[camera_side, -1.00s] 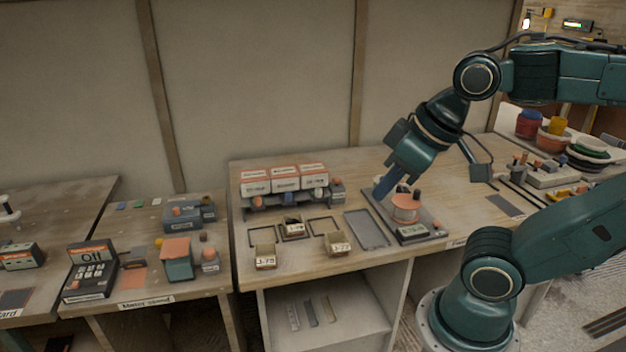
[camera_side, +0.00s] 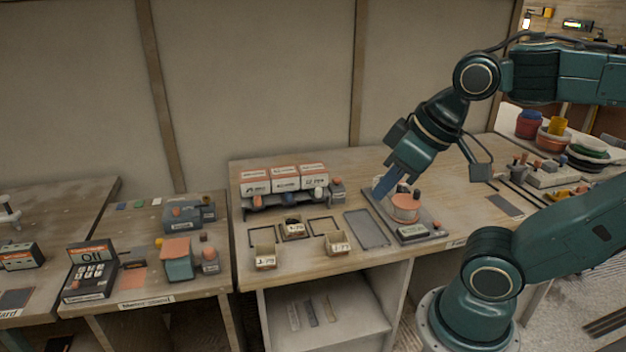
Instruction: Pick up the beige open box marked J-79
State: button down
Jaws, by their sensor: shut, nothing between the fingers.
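Three small beige open boxes stand on the middle bench. One is at the front left (camera_side: 265,260), one at the front right (camera_side: 340,246), and one sits farther back between them (camera_side: 293,231) with something dark in it. Their white labels start with J, but the digits are too small to read surely, so I cannot tell which is J-79. My gripper (camera_side: 384,192) is shut and empty, pointing down-left over the scale-like device, to the right of and above the boxes. Its tips are close to the device's pan.
The grey device with an orange-topped pan (camera_side: 406,212) stands right of a flat grey tray (camera_side: 367,230). Dark square outlines (camera_side: 262,236) mark the bench near the boxes. A rack of white cartons (camera_side: 285,180) stands behind. Bench wood around the boxes is mostly clear.

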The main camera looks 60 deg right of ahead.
jog(key=c, duration=0.5)
grip_release()
jog(key=w+d+m+g, duration=0.2)
jog(key=w+d, duration=0.1)
jog(key=w, duration=0.7)
jog(key=w+d+m+g, duration=0.2)
jog(key=w+d+m, duration=0.15)
jog(key=w, duration=0.55)
jog(key=w+d+f+m+g, duration=0.1)
jog(key=w+d+f, duration=0.3)
jog(key=f, duration=0.1)
jog(key=w+d+f+m+g, duration=0.1)
jog(key=w+d+f, duration=0.3)
jog(key=f, duration=0.2)
jog(key=w+d+f+m+y, duration=0.1)
jog(key=w+d+f, duration=0.3)
jog(key=f, duration=0.2)
jog(key=shift+w+d+m+g, duration=0.15)
jog(key=shift+d+m+g, duration=0.1)
jog(key=shift+g, duration=0.15)
jog(key=shift+f, duration=0.15)
